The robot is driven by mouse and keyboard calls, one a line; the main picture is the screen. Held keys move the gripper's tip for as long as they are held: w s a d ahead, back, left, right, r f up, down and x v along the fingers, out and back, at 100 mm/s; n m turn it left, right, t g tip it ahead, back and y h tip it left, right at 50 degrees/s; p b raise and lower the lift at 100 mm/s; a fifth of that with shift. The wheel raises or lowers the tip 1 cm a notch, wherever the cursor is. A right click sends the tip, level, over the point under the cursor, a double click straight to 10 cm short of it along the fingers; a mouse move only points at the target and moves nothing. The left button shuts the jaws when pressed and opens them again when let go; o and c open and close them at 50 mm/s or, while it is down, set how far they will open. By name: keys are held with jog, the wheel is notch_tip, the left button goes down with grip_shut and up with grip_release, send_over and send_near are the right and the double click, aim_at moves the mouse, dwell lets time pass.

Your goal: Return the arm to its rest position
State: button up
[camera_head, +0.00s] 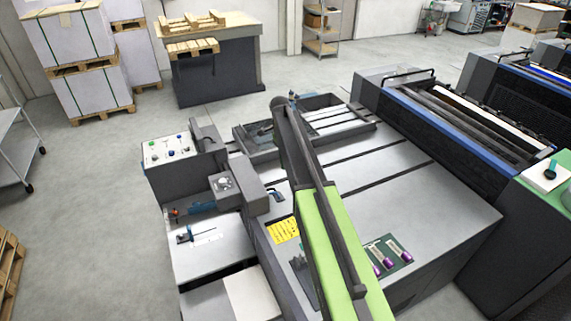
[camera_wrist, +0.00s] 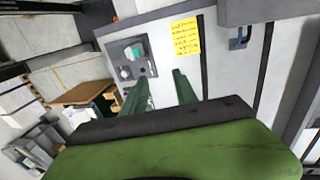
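My gripper (camera_wrist: 162,77) shows in the wrist view as two dark green fingers. They stand apart with nothing held between them, in front of a pale grey machine face. My arm (camera_head: 335,250), with a light green link and a dark link, reaches up over the middle of the machine (camera_head: 400,205) in the head view. I cannot make out the gripper in the head view; the arm seems to hide it. The yellow label (camera_head: 283,231) is beside the arm; it also shows in the wrist view (camera_wrist: 186,38), right of the fingers.
A knob panel (camera_wrist: 133,58) lies just beyond the left finger. A control box (camera_head: 168,150) stands on the machine's left. Purple-ended tubes (camera_head: 381,257) lie right of my arm. Wrapped stacks (camera_head: 70,45) and a dark bench (camera_head: 215,75) stand behind. The floor at left is mostly clear.

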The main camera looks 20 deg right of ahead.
jog(key=s+a+f+n+b, duration=0.1)
jog(key=s+a+f+b, duration=0.1)
jog(key=s+f+b, duration=0.6)
jog(key=s+a+f+n+b, duration=0.2)
jog(key=s+a+f+b, duration=0.15)
jog(key=f+b, duration=0.9)
jog(key=s+a+f+n+t+b, duration=0.1)
jog(key=s+f+n+b, duration=0.1)
jog(key=s+n, duration=0.4)
jog(key=s+f+n+t+b, duration=0.1)
jog(key=s+f+n+b, duration=0.1)
jog(key=s+n, duration=0.5)
jog(key=shift+s+a+f+t+b, duration=0.35)
jog(key=shift+s+f, duration=0.1)
jog(key=shift+f, duration=0.25)
